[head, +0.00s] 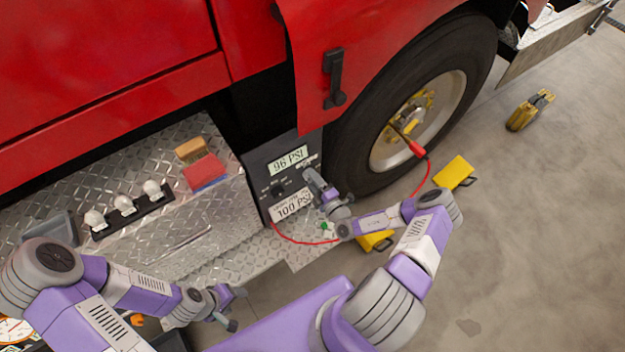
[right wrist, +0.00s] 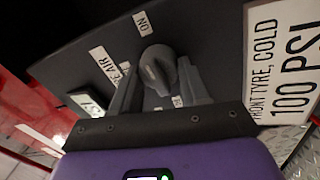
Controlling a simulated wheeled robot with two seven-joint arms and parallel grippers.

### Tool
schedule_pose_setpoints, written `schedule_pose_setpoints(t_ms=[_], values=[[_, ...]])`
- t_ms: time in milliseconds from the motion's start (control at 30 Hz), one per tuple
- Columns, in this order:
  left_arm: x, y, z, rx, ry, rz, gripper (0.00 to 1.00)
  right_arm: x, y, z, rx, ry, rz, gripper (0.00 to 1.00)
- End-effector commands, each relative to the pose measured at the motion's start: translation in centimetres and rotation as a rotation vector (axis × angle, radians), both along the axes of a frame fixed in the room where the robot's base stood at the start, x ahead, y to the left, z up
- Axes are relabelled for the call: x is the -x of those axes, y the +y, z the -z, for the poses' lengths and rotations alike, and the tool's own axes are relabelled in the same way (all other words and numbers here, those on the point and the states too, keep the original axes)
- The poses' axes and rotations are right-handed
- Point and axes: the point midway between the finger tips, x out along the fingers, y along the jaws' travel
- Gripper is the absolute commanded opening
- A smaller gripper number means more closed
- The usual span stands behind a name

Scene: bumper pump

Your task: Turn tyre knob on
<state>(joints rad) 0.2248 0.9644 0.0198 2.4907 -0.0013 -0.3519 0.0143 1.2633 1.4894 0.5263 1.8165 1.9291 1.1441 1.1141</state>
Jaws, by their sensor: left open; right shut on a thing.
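The tyre knob (right wrist: 157,68) is a dark grey knob on the black panel (head: 258,165) beside the red truck's wheel. In the right wrist view it stands between the two fingers of my right gripper (right wrist: 160,88), which is shut on it. An "ON" label (right wrist: 142,23) lies above the knob, and a small label below it is partly hidden by the fingers. I cannot tell exactly which mark the knob points to. In the head view my right gripper (head: 311,178) is at the panel's right side. My left gripper (head: 238,308) is open and empty, low in front of the metal step.
A red hose (head: 300,241) runs from the panel to the wheel (head: 420,110). Yellow chocks (head: 453,172) lie by the tyre. The panel shows a "96 PSI" display (head: 288,160) and a "100 PSI" label (head: 292,206).

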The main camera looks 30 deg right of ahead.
Motion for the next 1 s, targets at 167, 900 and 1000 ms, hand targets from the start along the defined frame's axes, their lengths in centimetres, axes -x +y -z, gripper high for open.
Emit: schedule_pose_setpoints(t_ms=[167, 900, 1000], values=[[0.0, 0.0, -0.05, 0.0, 0.0, 0.0, 0.61, 0.06, 0.08, 0.03, -0.056, 0.006, -0.002, 0.14], [0.0, 0.0, -0.06, 0.0, 0.0, 0.0, 0.61, 0.04, 0.09, 0.01, -0.083, 0.008, -0.001, 0.7], [0.0, 0.0, -0.06, 0.0, 0.0, 0.0, 0.61, 0.03, 0.07, 0.0, -0.082, 0.008, -0.001, 0.7]])
